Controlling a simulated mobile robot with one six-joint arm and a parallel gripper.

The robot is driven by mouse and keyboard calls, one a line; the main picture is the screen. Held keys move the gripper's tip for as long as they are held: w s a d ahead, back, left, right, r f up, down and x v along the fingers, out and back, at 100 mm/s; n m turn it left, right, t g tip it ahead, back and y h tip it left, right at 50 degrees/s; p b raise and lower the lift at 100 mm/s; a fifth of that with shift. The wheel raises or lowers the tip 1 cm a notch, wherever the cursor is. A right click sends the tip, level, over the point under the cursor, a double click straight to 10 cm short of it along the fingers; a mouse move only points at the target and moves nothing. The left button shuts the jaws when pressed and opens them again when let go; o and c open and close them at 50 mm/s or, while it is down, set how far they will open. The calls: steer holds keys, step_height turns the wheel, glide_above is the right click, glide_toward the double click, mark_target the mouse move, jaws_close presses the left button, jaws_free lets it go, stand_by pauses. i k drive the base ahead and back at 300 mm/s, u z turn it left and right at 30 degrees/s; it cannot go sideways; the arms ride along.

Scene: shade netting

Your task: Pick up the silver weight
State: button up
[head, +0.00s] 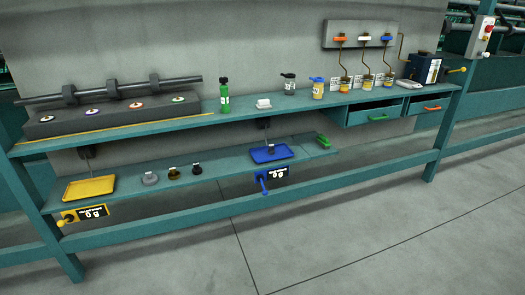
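The silver weight (150,179) stands on the lower teal shelf in the head view, left of centre. It is a small grey disc-like piece with a knob or tag on top. To its right stand a dark brass-coloured weight (173,174) and a black weight (196,170), close by but apart from it. My gripper is not in view.
A yellow tray scale (89,187) stands left of the weights and a blue one (272,153) right. The upper shelf (190,117) overhangs behind, holding a green bottle (225,97) and jars. The front rail (330,183) runs low; the floor (350,240) before it is clear.

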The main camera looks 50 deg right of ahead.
mark_target(271, 151)
steer(key=i, duration=0.95)
steer(key=z, duration=0.35)
